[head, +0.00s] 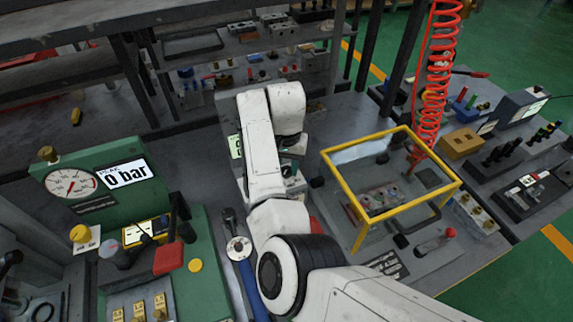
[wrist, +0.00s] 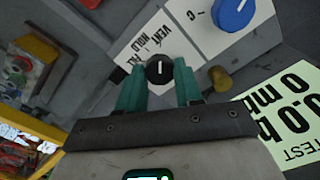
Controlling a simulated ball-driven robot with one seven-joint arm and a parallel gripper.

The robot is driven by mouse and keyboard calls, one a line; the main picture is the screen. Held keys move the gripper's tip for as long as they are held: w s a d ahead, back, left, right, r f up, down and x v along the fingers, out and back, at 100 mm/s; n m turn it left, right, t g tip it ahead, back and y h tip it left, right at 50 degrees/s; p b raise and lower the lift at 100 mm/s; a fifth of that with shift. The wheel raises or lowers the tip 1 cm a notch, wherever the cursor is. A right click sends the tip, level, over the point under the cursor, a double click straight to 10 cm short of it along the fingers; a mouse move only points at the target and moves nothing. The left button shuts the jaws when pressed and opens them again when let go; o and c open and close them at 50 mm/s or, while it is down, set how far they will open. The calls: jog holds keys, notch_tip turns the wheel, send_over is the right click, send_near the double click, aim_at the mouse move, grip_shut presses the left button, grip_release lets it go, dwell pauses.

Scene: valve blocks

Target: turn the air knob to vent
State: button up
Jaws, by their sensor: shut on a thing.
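The air knob (wrist: 158,70) is small, round and black with a white pointer line. In the wrist view it sits between the two teal fingertips of my gripper (wrist: 158,66), which is shut on it. The pointer line runs nearly up and down in that picture. A white label (wrist: 148,46) just beyond the knob reads VENT and HOLD, with a third word partly hidden by the left finger. I cannot tell which word the pointer marks. In the head view my white arm hides the knob and most of the gripper.
A blue knob (wrist: 232,12) and a brass fitting (wrist: 219,78) are close on the right in the wrist view. A pale test display (wrist: 285,112) lies beside them. In the head view, a yellow-framed guard (head: 348,207) and red coiled hose (head: 432,85) stand right of my arm.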

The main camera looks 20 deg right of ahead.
jog(key=o, duration=1)
jog(key=shift+o, duration=0.2)
jog(key=shift+r, duration=0.15)
notch_tip(320, 180, up, 11)
jog(key=b, duration=0.1)
jog(key=shift+f, duration=0.2)
